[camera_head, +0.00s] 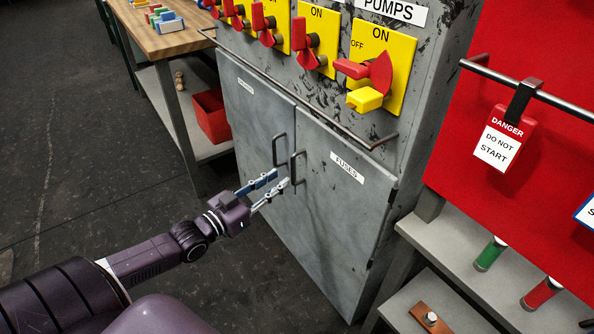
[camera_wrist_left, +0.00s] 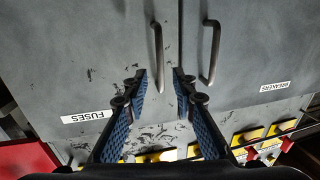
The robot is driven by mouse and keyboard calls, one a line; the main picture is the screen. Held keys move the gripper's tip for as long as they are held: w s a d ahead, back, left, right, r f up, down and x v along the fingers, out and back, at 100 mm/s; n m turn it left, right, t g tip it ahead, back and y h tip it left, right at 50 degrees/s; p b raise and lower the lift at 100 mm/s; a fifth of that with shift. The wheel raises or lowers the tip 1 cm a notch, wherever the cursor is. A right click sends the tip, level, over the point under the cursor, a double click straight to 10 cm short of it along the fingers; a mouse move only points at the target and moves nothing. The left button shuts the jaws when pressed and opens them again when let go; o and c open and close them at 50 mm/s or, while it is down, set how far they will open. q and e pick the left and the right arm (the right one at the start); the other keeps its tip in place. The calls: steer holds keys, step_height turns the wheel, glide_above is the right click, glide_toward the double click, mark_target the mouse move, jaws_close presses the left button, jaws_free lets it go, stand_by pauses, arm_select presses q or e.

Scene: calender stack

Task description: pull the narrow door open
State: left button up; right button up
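A grey cabinet has two shut doors side by side. The left door (camera_head: 247,112), labelled BREAKERS, has a dark bar handle (camera_head: 275,150). The right door (camera_head: 335,215), labelled FUSES, has a similar handle (camera_head: 293,168) beside the seam. I cannot tell surely which door is narrower. My left gripper (camera_head: 280,178) is open in front of the handles. In the left wrist view, the FUSES handle (camera_wrist_left: 158,55) lines up between the open fingertips (camera_wrist_left: 160,76); the BREAKERS handle (camera_wrist_left: 212,52) lies right of them. Contact cannot be told. My right gripper is not in view.
A horizontal rail (camera_head: 330,122) runs above the doors, below red switches on yellow plates (camera_head: 384,75). A wooden bench (camera_head: 165,40) with a red bin (camera_head: 211,116) stands left. A red board (camera_head: 540,60) and grey steps (camera_head: 455,250) stand right. The floor before the cabinet is clear.

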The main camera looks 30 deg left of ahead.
mark_target(292, 171)
arm_select(q)
steer(key=shift+w+d+b, duration=0.25)
steer(key=shift+w, duration=0.9)
steer(key=shift+w+d+b, duration=0.2)
steer(key=shift+w+b, duration=0.05)
steer(key=shift+w, duration=0.9)
steer(key=shift+w+d+b, duration=0.25)
steer(key=shift+w, duration=0.9)
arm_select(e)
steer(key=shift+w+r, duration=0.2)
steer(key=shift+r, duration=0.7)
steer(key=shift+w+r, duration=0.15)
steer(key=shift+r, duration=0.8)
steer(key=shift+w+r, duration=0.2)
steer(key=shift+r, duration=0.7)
arm_select(q)
jaws_close()
